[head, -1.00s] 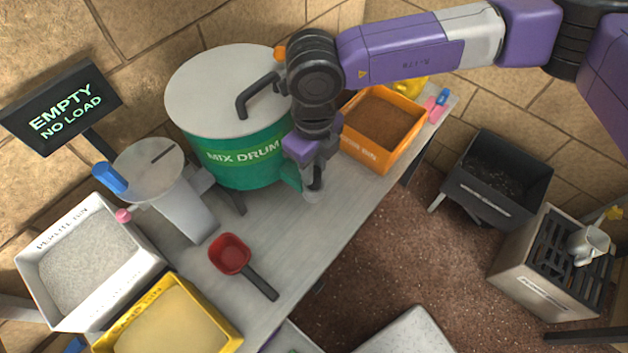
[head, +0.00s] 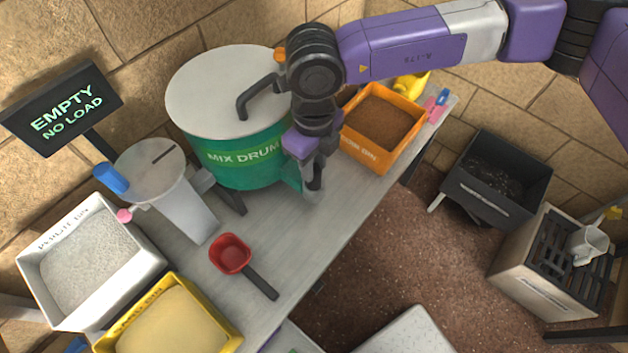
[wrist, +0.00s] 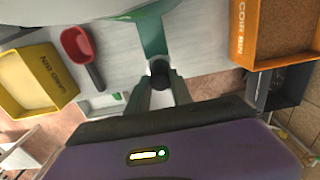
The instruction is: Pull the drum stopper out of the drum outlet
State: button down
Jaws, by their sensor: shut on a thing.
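The mix drum (head: 235,155) is green with a grey lid and stands on the bench. Its green outlet (wrist: 152,38) points down toward my gripper in the wrist view; in the head view the outlet (head: 291,178) is partly hidden by my gripper. The drum stopper (wrist: 160,78) shows as a dark round knob at the outlet's lower end, between my fingertips. My gripper (wrist: 160,88) is shut on it. In the head view my gripper (head: 313,180) is beside the drum's lower right side. I cannot tell how deep the stopper sits.
A red scoop (head: 230,254) lies left of my gripper on the bench (head: 270,235). The orange coir bin (head: 365,157) stands close on the right. The sand bin (head: 228,325) and perlite bin (head: 50,310) are at the front left. A sign (head: 62,108) reads "EMPTY NO LOAD".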

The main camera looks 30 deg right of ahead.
jog(key=shift+r+p, duration=0.85)
jog(key=shift+r, duration=1.3)
jog(key=shift+r+p, duration=0.3)
jog(key=shift+r, duration=1.15)
